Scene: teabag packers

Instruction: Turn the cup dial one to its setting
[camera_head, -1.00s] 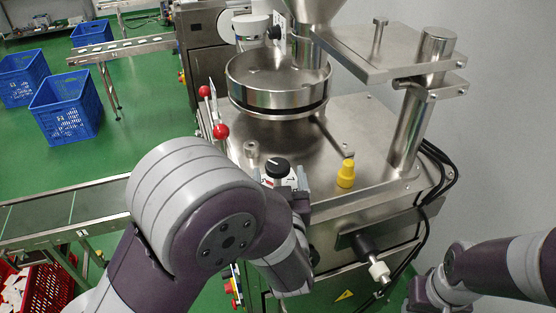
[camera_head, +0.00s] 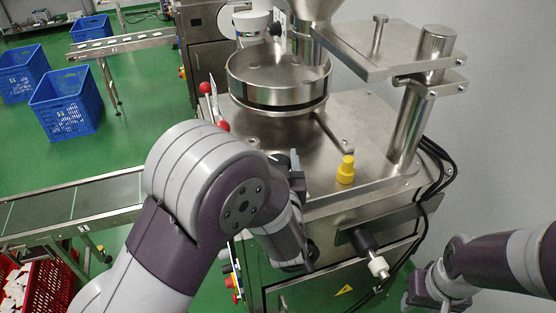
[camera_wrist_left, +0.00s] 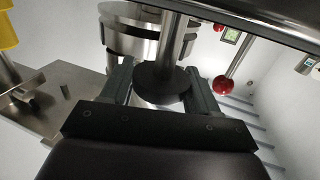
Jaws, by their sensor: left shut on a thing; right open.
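The black round dial (camera_wrist_left: 163,84) shows between the two fingers in the left wrist view, in front of a shiny metal post. My left gripper (camera_wrist_left: 160,76) is shut on it, with a finger on each side. In the head view my left arm covers the dial, and only a fingertip of the left gripper (camera_head: 296,161) shows at the machine top's near edge. The dial's pointer and markings cannot be read. My right gripper (camera_head: 427,293) is open and empty at the lower right, apart from the machine.
A steel bowl (camera_head: 278,92) stands behind the dial's place on the machine top (camera_head: 375,140). A yellow knob (camera_head: 346,170) and red-ball levers (camera_head: 205,88) flank that area. A black-and-white handle (camera_head: 370,252) juts from the front. A conveyor (camera_head: 100,200) runs at left.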

